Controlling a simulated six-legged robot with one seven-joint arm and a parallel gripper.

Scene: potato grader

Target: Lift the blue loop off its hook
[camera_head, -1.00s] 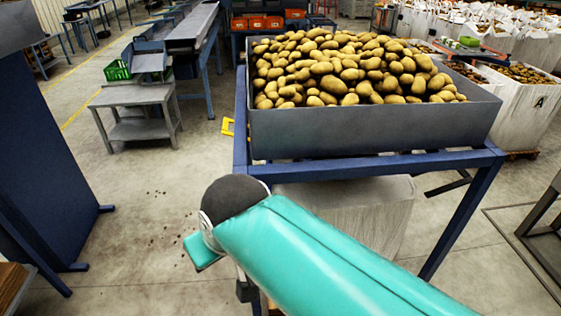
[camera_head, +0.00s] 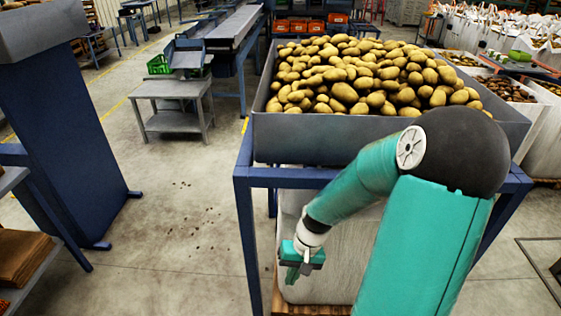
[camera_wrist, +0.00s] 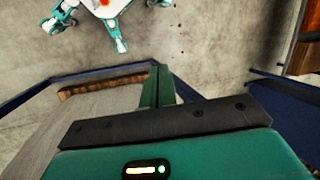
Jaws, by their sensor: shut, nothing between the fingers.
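I cannot make out the blue loop or its hook in either view. My gripper (camera_head: 296,278) hangs low in the head view, in front of a pale sack-like block (camera_head: 330,275) under the blue frame. It points down, and the arm comes down to it from the right. In the wrist view the two green fingers (camera_wrist: 157,86) lie together, with nothing seen between them. The pale block (camera_wrist: 95,118) shows to the left of the fingers there, with a gap of floor beyond.
A grey hopper of potatoes (camera_head: 290,136) rests on a blue frame (camera_head: 247,235) close to my arm. A tall dark blue panel (camera_head: 60,120) stands at the left, with a shelf (camera_head: 35,270) before it. Open concrete floor (camera_head: 175,255) lies between panel and frame.

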